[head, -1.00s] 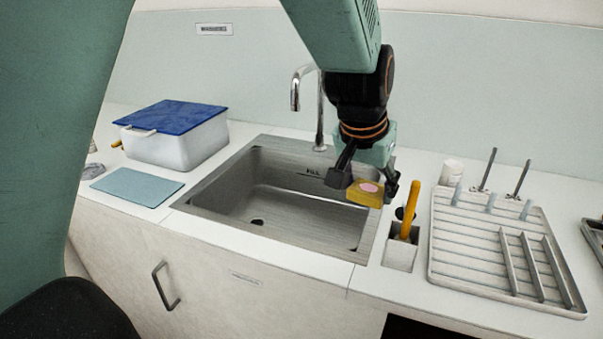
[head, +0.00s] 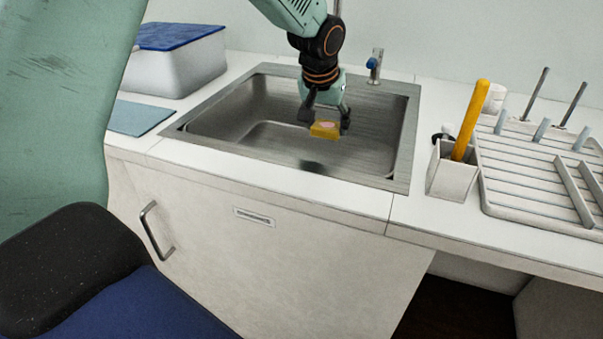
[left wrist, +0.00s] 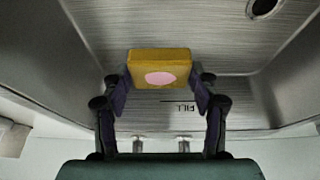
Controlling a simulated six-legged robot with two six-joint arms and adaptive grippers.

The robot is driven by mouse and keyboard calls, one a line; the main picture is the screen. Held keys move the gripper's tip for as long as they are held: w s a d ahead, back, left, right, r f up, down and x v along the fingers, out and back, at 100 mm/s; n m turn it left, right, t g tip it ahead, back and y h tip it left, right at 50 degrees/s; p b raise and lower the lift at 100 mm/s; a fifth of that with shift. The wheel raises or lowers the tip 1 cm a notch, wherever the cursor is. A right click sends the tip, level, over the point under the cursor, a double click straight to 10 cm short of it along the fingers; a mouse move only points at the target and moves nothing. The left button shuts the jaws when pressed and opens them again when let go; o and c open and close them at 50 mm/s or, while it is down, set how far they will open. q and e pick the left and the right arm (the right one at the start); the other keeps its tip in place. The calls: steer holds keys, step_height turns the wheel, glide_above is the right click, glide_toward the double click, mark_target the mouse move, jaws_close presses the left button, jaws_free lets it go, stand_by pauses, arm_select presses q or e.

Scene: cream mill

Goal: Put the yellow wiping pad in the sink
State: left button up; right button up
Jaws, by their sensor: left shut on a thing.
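The yellow wiping pad (head: 325,130) is a small yellow block with a pink oval on its face. My left gripper (head: 324,116) is shut on it and holds it over the sink (head: 262,108), inside the outline of the steel basin. In the left wrist view the pad (left wrist: 160,57) sits between the two fingers, with the sink floor (left wrist: 215,35) and the drain hole beyond it. I cannot tell exactly how high the pad is above the floor. My right gripper is not in view.
A white caddy (head: 452,178) with a yellow-handled tool stands right of the sink, beside a ribbed drying rack (head: 535,175). A white tub (head: 172,68) with a blue lid and a pale blue mat (head: 138,117) are on the left. A tap (head: 375,66) stands behind the sink.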

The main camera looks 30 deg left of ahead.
mark_target(331, 128)
arm_select(q)
steer(key=shift+f, duration=0.35)
steer(key=f, duration=0.1)
steer(key=d+f+b, duration=0.1)
steer(key=shift+w+f, duration=0.3)
steer(key=shift+w, duration=0.1)
steer(key=shift+s+a+f+b, duration=0.1)
steer(key=shift+a+f+b, duration=0.1)
steer(key=shift+f, duration=0.4)
steer(key=shift+a+f+b, duration=0.15)
steer(key=shift+a+f, duration=0.05)
steer(key=shift+f, duration=0.4)
steer(key=shift+a+f, duration=0.1)
steer(key=shift+f, duration=0.15)
steer(key=f+b, duration=0.1)
steer(key=f, duration=0.2)
steer(key=shift+d+f+b, duration=0.35)
steer(key=shift+a+f, duration=0.1)
steer(key=shift+f, duration=0.25)
steer(key=shift+a, duration=0.15)
steer(key=shift+r, duration=0.15)
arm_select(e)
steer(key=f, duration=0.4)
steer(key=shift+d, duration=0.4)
